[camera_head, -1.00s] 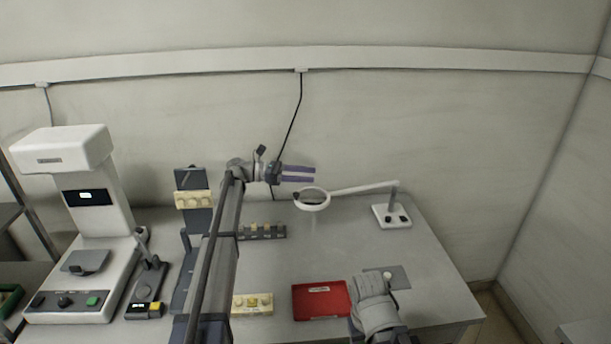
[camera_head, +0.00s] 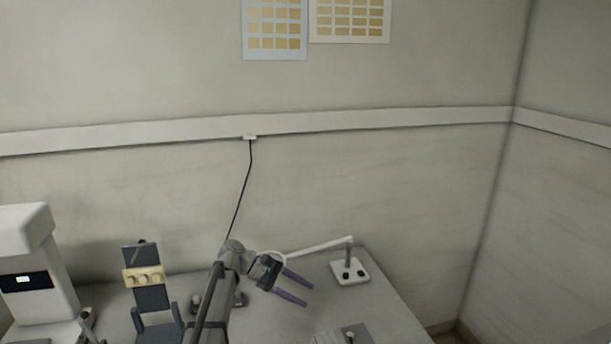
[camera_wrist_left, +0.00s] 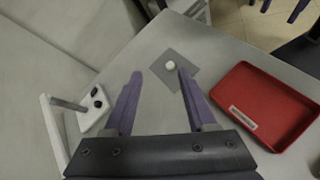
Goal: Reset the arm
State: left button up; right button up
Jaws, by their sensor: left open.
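My left gripper (camera_head: 308,295) reaches in over the back of the table in the head view, its two purple fingers apart and pointing right and slightly down. In the left wrist view its fingers (camera_wrist_left: 160,73) are spread with nothing between them. Past the tips lies a grey plate (camera_wrist_left: 187,55) with a white knob (camera_wrist_left: 170,65) on it. Two purple pieces (camera_wrist_left: 282,9) at the top right edge of the wrist view look like my right gripper's fingers, cut off by the frame. The right gripper does not show in the head view.
A red tray (camera_wrist_left: 257,84) lies on the table in the wrist view. A white magnifier base (camera_head: 349,272) with its arm stands at the back right. A grey stand with a cream block (camera_head: 143,277) and a white machine (camera_head: 27,250) are at left. A wall is behind.

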pick_arm(q)
jog(key=s+d+f+m+y, duration=0.1)
jog(key=s+f+m+y, duration=0.1)
jog(key=s, duration=0.4)
jog(key=s+f+m+y, duration=0.2)
jog(key=s+f+m, duration=0.1)
jog(key=s, duration=0.2)
jog(key=s+d+f+m+y, duration=0.1)
jog(key=s+f+m+y, duration=0.1)
jog(key=s, duration=0.4)
jog(key=shift+s+d+f+m+g+y+p, duration=0.3)
jog(key=shift+s+f+m+y+p, duration=0.1)
jog(key=shift+m+y, duration=0.2)
jog(key=s+a+f+m+t+y, duration=0.1)
jog(key=s+a+m+y, duration=0.4)
jog(key=s, duration=0.4)
jog(key=shift+a+f+m+t+y, duration=0.4)
jog(key=shift+m+y, duration=0.2)
jog(key=shift+m, duration=0.7)
